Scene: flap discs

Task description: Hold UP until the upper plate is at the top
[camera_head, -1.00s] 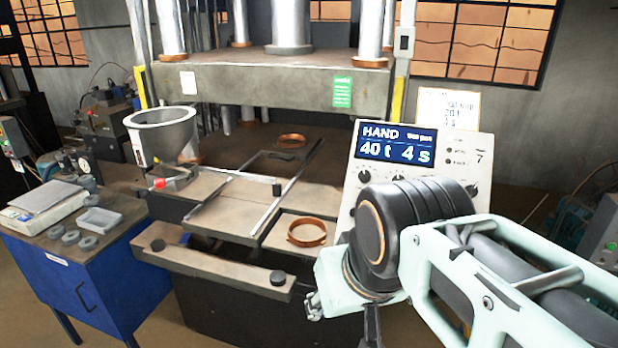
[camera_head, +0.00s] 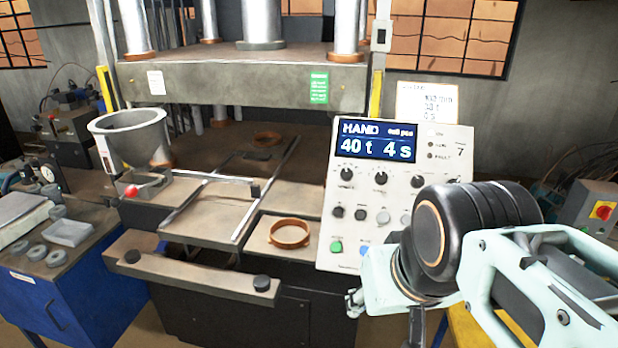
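The upper plate (camera_head: 225,82) of the press is a thick grey block with a white and a green label, held well above the lower bed by steel columns. The control panel (camera_head: 385,200) stands right of the press. Its blue display (camera_head: 377,139) reads HAND, 40 t, 4 s. Knobs and several buttons sit below, among them a green button (camera_head: 336,247) and a blue one at its lower edge. My arm crosses the lower right in front of the panel's lower right corner. Only a small part of my gripper (camera_head: 355,302) shows below the panel; its fingers cannot be made out.
A metal hopper (camera_head: 128,133) stands on the press's left side. A copper-coloured ring (camera_head: 290,233) lies on the front of the bed, another (camera_head: 267,140) further back. A blue cabinet (camera_head: 95,298) with grey discs and a scale stands at left.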

